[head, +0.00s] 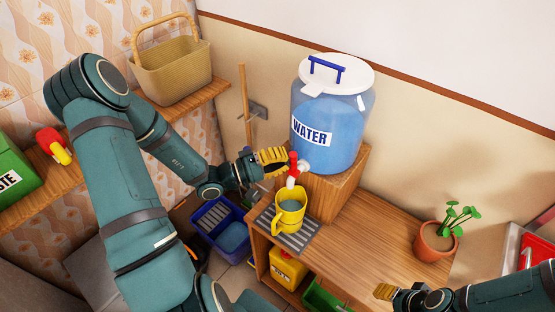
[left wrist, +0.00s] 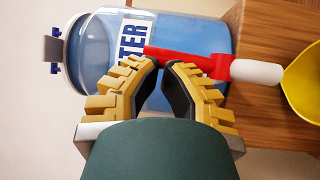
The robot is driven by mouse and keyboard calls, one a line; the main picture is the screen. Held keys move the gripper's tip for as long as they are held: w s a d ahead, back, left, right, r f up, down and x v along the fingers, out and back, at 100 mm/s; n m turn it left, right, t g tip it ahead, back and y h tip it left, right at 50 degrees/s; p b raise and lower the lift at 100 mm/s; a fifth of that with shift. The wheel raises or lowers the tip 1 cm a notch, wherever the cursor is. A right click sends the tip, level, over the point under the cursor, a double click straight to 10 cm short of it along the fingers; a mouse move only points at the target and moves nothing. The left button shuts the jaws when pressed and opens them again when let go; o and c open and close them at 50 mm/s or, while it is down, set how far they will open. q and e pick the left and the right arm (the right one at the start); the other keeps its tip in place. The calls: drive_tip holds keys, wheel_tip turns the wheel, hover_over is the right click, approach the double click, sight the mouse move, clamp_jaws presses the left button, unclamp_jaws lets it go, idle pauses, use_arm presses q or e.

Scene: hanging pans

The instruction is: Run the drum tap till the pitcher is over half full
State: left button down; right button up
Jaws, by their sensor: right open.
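The water drum (head: 328,125) is translucent blue with a white lid and stands on a wooden block. Its red and white tap (head: 293,170) points down over the yellow pitcher (head: 290,218). A grey-blue surface shows inside the pitcher; its exact level is unclear. My left gripper (head: 280,158) is beside the red tap lever. In the left wrist view, the fingertips (left wrist: 161,64) are partly open with a narrow empty gap, close to the red lever (left wrist: 195,62); contact is unclear. The pitcher's edge (left wrist: 303,85) shows at right. My right gripper (head: 380,291) is open at the lower right, away from the drum.
The pitcher stands on a slatted grey drip tray (head: 303,240) at the counter's left end. A potted plant (head: 437,240) stands on the counter at right. A blue bin (head: 215,217) is below left. A wicker basket (head: 172,72) sits on the left shelf. The middle counter is clear.

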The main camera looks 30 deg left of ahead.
use_arm(q)
drive_tip(key=shift+w+d+r+n+g+b, duration=0.1)
drive_tip(key=shift+w+r+n+g+b, duration=0.05)
drive_tip(key=shift+w, duration=0.2)
drive_tip(key=shift+w+d+r+n+g+b, duration=0.1)
drive_tip(key=shift+w+n+g+b, duration=0.05)
drive_tip(key=shift+w, duration=0.2)
use_arm(e)
drive_tip(key=shift+s+a+f, duration=0.1)
drive_tip(key=shift+f, duration=0.2)
use_arm(q)
drive_tip(key=shift+a, duration=0.1)
